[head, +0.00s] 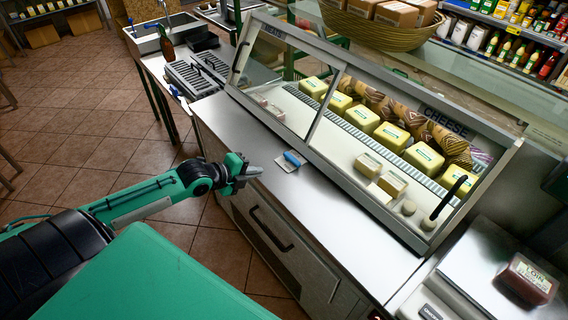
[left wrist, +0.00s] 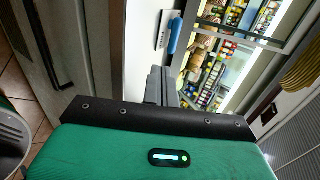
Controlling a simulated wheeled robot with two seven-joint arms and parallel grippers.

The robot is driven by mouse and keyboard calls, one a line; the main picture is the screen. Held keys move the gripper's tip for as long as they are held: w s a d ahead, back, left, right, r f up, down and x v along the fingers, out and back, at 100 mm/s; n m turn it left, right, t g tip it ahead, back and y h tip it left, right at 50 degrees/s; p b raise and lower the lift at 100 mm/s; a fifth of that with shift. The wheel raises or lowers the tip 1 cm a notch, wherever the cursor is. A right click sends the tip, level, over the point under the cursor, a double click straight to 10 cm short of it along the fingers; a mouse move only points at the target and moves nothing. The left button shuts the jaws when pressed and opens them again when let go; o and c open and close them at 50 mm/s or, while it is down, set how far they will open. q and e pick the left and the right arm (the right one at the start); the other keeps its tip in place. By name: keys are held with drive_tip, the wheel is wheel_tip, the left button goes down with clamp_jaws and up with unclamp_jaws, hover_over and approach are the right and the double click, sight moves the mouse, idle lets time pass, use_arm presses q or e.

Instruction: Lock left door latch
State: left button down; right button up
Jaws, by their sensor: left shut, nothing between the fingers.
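My left gripper (head: 255,171) is shut and empty, over the front edge of the steel counter. Its dark fingers also show in the left wrist view (left wrist: 158,88). The glass display case behind it has a left door (head: 286,75) with a black handle (head: 240,62) at its left end, and a right door with a black handle (head: 449,196). The gripper is well apart from both handles. Below the counter is a cabinet front with a dark bar handle (head: 270,228). I cannot make out a separate latch in either view. My right gripper is not in view.
A blue-handled scraper (head: 292,160) lies on the counter just beyond the gripper, also in the left wrist view (left wrist: 175,36). Cheese blocks (head: 390,136) fill the case. A scale (head: 500,275) stands at the right. The counter (head: 345,225) right of the scraper is clear.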

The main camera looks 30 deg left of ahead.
use_arm(q)
drive_tip(key=p, duration=0.3)
approach(292, 163)
drive_tip(key=x, duration=0.5)
drive_tip(key=shift+s+a+f, duration=0.1)
drive_tip(key=shift+f, duration=0.15)
drive_tip(key=shift+w+d+f, duration=0.15)
drive_tip(key=shift+w+d, duration=0.1)
drive_tip(key=shift+w, duration=0.4)
drive_tip(key=shift+d+n+y+p, duration=0.15)
drive_tip(key=shift+n+y+p, duration=0.15)
drive_tip(key=shift+p, duration=0.2)
